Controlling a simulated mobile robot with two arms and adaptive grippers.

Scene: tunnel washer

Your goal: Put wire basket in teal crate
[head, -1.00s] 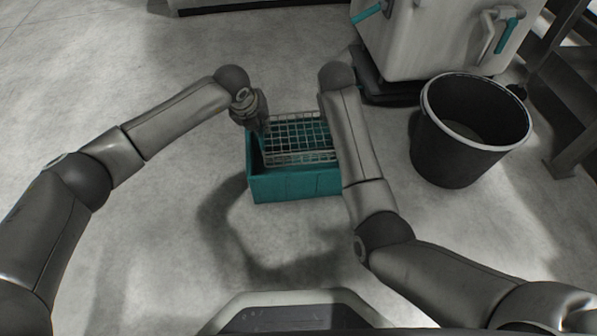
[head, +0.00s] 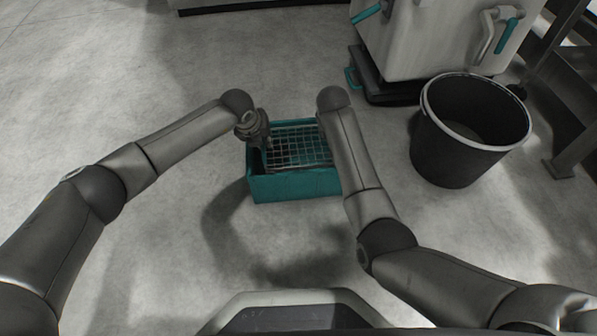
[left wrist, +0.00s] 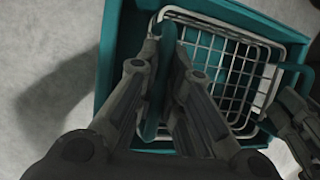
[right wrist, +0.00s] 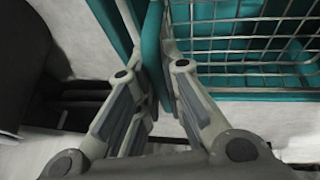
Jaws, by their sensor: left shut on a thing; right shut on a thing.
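The wire basket (head: 300,146) is a pale metal grid with teal grips at its sides. It sits down within the walls of the teal crate (head: 295,187) on the floor; whether it touches the bottom is hidden. My left gripper (head: 266,143) is shut on the basket's left grip, and in the left wrist view the fingers (left wrist: 170,62) close around a teal bar. My right gripper is hidden behind its own arm in the head view. In the right wrist view it (right wrist: 162,68) is shut on the other teal grip, beside the basket's mesh (right wrist: 240,35).
A black bin (head: 462,145) stands to the right of the crate. A white machine (head: 435,40) with teal handles stands behind it, and a dark metal frame (head: 570,120) is at the far right. The floor to the left and in front is clear.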

